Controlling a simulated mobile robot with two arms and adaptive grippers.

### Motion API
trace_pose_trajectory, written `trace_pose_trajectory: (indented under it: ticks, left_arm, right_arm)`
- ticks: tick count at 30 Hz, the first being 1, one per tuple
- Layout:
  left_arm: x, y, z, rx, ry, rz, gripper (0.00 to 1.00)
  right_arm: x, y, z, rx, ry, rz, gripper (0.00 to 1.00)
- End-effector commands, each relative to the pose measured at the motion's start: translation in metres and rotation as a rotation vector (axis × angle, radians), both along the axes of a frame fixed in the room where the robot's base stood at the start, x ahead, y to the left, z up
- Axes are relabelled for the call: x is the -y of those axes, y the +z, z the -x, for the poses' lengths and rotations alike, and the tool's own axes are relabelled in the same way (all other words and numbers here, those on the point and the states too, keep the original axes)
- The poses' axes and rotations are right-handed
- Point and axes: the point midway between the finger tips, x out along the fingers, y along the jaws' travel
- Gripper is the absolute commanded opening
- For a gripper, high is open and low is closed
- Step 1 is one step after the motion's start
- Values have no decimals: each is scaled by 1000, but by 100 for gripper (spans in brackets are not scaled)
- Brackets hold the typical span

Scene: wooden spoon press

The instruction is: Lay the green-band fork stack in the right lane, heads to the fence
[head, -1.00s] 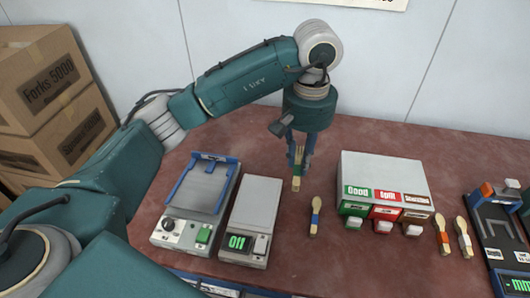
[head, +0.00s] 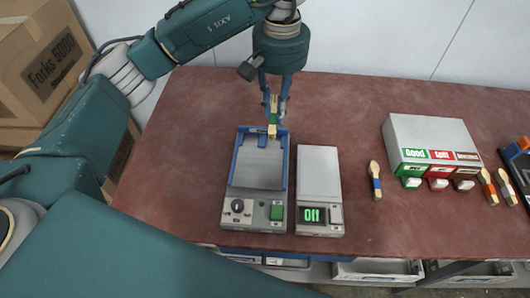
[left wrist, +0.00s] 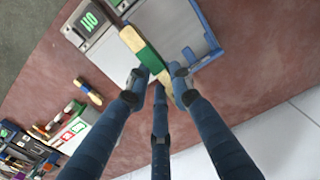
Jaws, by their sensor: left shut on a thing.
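My left gripper (head: 274,104) is shut on the green-band fork stack (head: 272,123), a pale wooden bundle with a green band. It holds the stack above the far end of the blue-fenced press tray (head: 239,168), right of a short blue divider (head: 262,140). The left wrist view shows the stack (left wrist: 146,57) between the fingers (left wrist: 160,85), with the tray's blue fence (left wrist: 211,35) beside it. The stack's far end is partly hidden by the fingers. I cannot tell its height above the tray. My right gripper is not in view.
A grey scale (head: 319,172) reading "Off" stands right of the press. More banded utensils (head: 487,188) lie at the right. The table's back left is clear.

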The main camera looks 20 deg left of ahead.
Motion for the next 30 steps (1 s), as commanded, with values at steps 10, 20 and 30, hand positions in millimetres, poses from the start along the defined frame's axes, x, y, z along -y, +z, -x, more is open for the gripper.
trace_pose_trajectory:
  ticks: [10,20,30]
  left_arm:
    - [0,-91,2,-7,3,0,5]
    - [0,-130,0,-2,1,0,5]
    - [-1,-170,0,-1,2,-1,5]
  right_arm:
    - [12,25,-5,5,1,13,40]
    - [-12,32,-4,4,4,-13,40]
    - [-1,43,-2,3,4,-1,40]
